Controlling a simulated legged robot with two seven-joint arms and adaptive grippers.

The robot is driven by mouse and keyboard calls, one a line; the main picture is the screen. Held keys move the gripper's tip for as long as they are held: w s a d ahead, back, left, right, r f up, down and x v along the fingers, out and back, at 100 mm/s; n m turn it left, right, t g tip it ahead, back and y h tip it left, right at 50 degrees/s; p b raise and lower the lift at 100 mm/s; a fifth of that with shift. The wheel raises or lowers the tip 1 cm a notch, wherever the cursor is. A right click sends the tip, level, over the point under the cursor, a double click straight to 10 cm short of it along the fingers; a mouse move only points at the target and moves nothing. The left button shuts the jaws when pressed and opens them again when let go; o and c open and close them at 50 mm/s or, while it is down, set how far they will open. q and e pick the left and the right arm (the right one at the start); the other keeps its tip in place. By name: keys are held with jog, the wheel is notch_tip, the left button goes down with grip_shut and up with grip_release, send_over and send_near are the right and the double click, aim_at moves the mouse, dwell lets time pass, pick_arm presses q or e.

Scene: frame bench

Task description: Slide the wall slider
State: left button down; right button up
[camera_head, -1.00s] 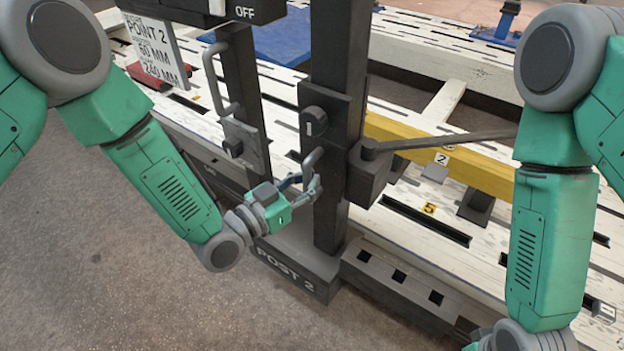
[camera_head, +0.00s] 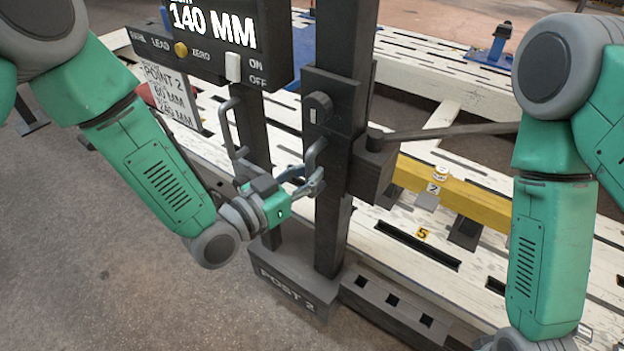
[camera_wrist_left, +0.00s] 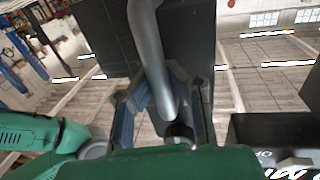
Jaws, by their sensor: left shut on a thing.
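The wall slider is a dark carriage plate (camera_head: 335,98) on the upright dark post (camera_head: 330,232), with a bent grey handle (camera_head: 315,150) on its front. My left gripper (camera_head: 308,183) is shut on the handle's lower part. In the left wrist view the grey handle (camera_wrist_left: 147,35) comes down between the two fingers of my left gripper (camera_wrist_left: 163,108). The readout box (camera_head: 285,60) shows 140 MM. A hanging sign (camera_head: 168,92) reads POINT 2, 60 MM and 240 MM. My right arm is at the right, and its gripper is out of view.
A second, thinner post with a bar handle (camera_head: 228,125) stands just left of the slider post. The post's base (camera_head: 293,290) is marked POST 2. A dark rod (camera_head: 450,131) runs right from a side block (camera_head: 371,170). A yellow beam (camera_head: 470,198) and white slotted bench lie behind. Floor is clear at lower left.

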pick_arm(q)
jog(key=shift+r+p, duration=0.45)
jog(key=shift+r, duration=0.85)
jog(key=c, duration=1.5)
grip_release()
jog(key=shift+a, duration=0.1)
jog(key=v, duration=1.2)
jog(key=shift+a+f, duration=0.1)
jog(key=shift+f, duration=0.05)
